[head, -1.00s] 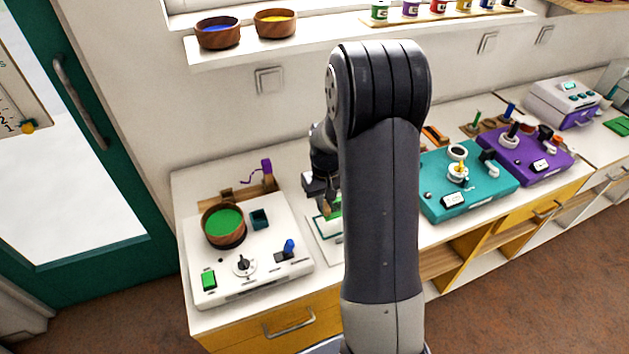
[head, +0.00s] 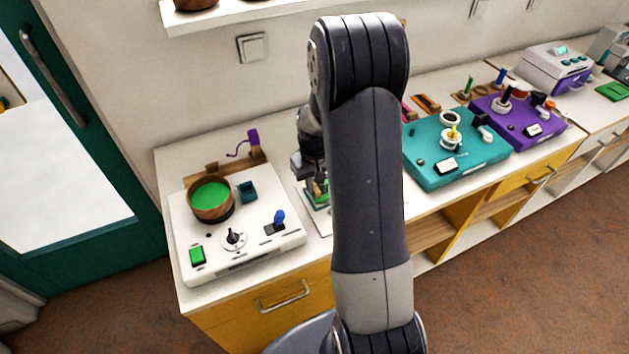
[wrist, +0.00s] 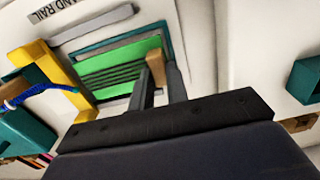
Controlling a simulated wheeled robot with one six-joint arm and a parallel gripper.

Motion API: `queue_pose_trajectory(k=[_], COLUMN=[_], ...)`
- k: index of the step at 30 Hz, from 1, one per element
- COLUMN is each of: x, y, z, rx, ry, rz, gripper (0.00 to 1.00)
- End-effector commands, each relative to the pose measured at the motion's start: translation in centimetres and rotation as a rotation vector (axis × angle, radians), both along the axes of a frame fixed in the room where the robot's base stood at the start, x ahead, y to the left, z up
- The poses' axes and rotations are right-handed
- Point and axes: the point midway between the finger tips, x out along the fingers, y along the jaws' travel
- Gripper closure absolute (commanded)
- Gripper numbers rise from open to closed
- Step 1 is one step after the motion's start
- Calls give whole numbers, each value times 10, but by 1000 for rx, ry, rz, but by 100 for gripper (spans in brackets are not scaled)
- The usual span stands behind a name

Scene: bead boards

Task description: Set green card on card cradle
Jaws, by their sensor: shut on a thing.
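The green card (wrist: 122,68) shows in the wrist view as a bright green panel with dark stripes. A small tan block (wrist: 156,70) at its right end lies between the fingertips of my gripper (wrist: 160,84), which is shut on it. The card appears within or just over a teal-edged frame (wrist: 172,50), likely the card cradle; I cannot tell whether it touches. In the head view my gripper (head: 318,184) is low over the counter with green at its tips, and my arm hides much of that spot.
A white panel (head: 255,250) with a wooden bowl (head: 212,212) stands left of my gripper. A teal box (head: 440,178) and a purple box (head: 540,140) stand to the right. In the wrist view a yellow post (wrist: 58,78) and grey bar (wrist: 92,24) are close to the card.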

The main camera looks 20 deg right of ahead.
Motion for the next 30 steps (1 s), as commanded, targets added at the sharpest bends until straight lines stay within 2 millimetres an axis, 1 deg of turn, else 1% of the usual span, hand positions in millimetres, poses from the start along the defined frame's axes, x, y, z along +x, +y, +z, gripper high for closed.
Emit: queue_pose_trajectory(k=[10, 21, 30], x=[0, 0, 0], y=[0, 0, 0], z=[0, -12, -12], rx=[0, 0, 0], ry=[0, 0, 0], rz=[0, 0, 0], gripper=[100, 100, 100])
